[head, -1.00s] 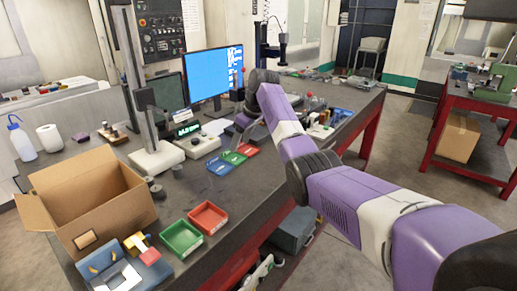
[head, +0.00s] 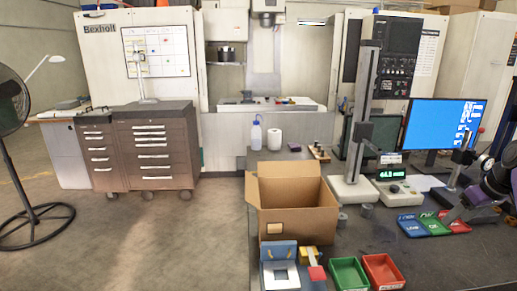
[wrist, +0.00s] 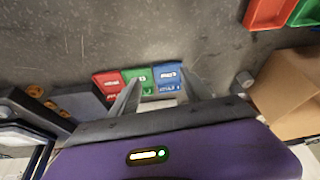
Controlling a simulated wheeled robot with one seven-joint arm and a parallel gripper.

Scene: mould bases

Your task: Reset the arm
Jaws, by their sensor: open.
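My purple arm (head: 499,182) shows only in part at the right edge of the head view. My gripper (wrist: 160,84) is in the wrist view with its two fingers spread apart and nothing between them. Beyond the fingertips lie small red (wrist: 108,79), green (wrist: 138,76) and blue (wrist: 168,75) trays on the dark bench (wrist: 60,40). In the head view the same blue (head: 411,226), green (head: 434,224) and red (head: 456,221) trays lie beside the gripper end of the arm.
An open cardboard box (head: 300,222) stands on the bench, with a deeper green bin (head: 349,274) and red bin (head: 383,271) in front. A height gauge (head: 352,190) and a monitor (head: 437,125) stand near the arm. Floor at left is open, with a fan (head: 12,105).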

